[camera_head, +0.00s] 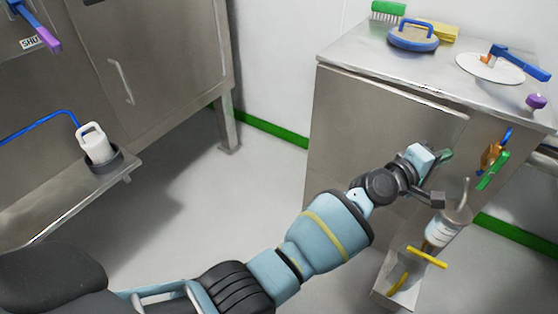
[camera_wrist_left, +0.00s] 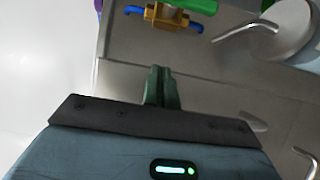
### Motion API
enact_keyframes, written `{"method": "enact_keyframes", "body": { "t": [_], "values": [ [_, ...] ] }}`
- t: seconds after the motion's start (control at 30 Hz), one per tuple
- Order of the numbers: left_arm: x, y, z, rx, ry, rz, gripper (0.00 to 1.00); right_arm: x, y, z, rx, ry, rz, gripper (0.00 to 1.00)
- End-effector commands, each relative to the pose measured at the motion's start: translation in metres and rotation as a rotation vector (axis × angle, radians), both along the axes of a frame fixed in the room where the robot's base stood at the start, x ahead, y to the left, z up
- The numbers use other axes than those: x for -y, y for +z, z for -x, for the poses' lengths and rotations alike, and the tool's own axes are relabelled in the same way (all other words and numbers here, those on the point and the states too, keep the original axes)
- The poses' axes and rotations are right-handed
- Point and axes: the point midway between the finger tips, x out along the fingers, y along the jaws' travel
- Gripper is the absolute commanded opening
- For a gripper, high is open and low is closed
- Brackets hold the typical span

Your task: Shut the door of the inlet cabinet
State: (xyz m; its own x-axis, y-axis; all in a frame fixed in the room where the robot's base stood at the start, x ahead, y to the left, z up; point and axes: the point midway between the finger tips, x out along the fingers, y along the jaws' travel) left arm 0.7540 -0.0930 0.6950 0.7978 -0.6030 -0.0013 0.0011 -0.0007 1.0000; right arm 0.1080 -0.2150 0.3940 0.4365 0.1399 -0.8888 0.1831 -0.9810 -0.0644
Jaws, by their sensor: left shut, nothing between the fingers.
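I take the steel cabinet at the right of the head view to be the inlet cabinet (camera_head: 490,128); no label on it is readable. Its front door (camera_head: 365,125) looks slightly ajar, with a narrow dark gap under the worktop and its right edge standing out. My left gripper (camera_head: 444,156) is shut and empty at the door's right edge; I cannot tell whether it touches. In the left wrist view its green fingers (camera_wrist_left: 161,86) are together in front of grey metal. My right gripper is not in view.
A brass valve (camera_head: 491,155) with a green lever and a canister (camera_head: 442,230) are close to my left gripper. A blue-handled pad (camera_head: 413,37) and a white disc (camera_head: 490,68) lie on the worktop. Another steel cabinet (camera_head: 165,60) stands left. The floor between is clear.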

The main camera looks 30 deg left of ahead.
Motion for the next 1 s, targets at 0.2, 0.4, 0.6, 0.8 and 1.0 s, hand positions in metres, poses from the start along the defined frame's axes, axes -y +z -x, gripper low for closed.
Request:
{"method": "enact_keyframes", "body": {
  "t": [0.2,0.4,0.6,0.8,1.0],
  "values": [
    [0.0,0.001,-0.004,0.001,0.0,0.001,0.0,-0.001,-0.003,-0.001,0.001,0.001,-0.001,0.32],
    [0.0,0.001,-0.003,0.001,0.0,0.001,0.0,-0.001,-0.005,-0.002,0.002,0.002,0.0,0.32],
    [-0.001,0.001,-0.002,0.001,0.0,0.001,0.0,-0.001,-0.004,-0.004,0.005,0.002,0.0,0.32],
    [-0.011,0.003,0.01,0.002,0.002,0.001,0.0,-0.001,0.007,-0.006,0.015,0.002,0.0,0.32],
    [-0.027,0.004,0.032,0.003,0.001,0.001,0.0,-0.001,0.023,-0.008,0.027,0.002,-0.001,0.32]
  ]
}}
